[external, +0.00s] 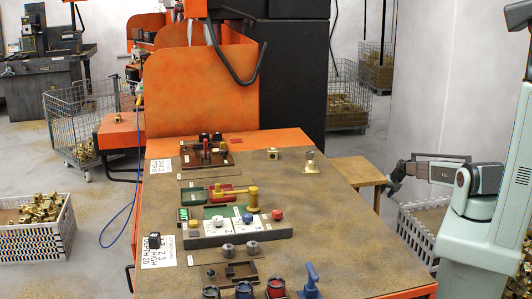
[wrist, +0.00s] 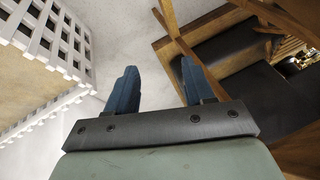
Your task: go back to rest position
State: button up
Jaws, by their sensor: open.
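My gripper (wrist: 158,88) shows in the wrist view with its two dark blue fingers spread apart and nothing between them. In the external view my gripper (external: 393,180) is at the right of the work table, beside a small wooden side table, with my pale green arm folded behind it. The gripper is off the work table and apart from everything on it. Its fingertips are too small to read in the external view.
The work table (external: 330,230) bears a control box (external: 240,236), brass parts (external: 310,166) and fixtures. A wooden side table (external: 352,173) stands close left of my gripper. A white crate (wrist: 45,42) shows at the left in the wrist view. Another crate (external: 62,240) of brass parts stands far left.

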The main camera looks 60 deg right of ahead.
jog(key=s+a+f+n+g+h, duration=0.1)
jog(key=s+a+f, duration=0.2)
jog(key=a+f, duration=0.3)
jog(key=s+a+f+g, duration=0.2)
jog(key=s+a+f, duration=0.2)
jog(key=a+f, duration=0.15)
jog(key=s+a+f+n+g+y, duration=0.1)
jog(key=a+f+n, duration=0.15)
jog(key=a, duration=0.65)
jog(key=s+a+f+n+g, duration=0.1)
jog(key=s+a+f, duration=0.15)
jog(key=a, duration=0.75)
jog(key=s+a+n+g+y, duration=0.1)
jog(key=s+a, duration=0.2)
jog(key=a, duration=0.5)
jog(key=s+a+n+g+y, duration=0.1)
jog(key=s+a+n, duration=0.1)
jog(key=a, duration=0.6)
jog(key=s+a+r+n+g, duration=0.2)
jog(key=s+a, duration=0.4)
jog(key=s, duration=0.1)
jog(key=s+a+r+n+g, duration=0.2)
jog(key=s+a, duration=0.5)
jog(key=shift+a+r+g, duration=0.2)
jog(key=shift+r+g, duration=0.15)
jog(key=shift+g, duration=0.05)
jog(key=shift+o, duration=0.2)
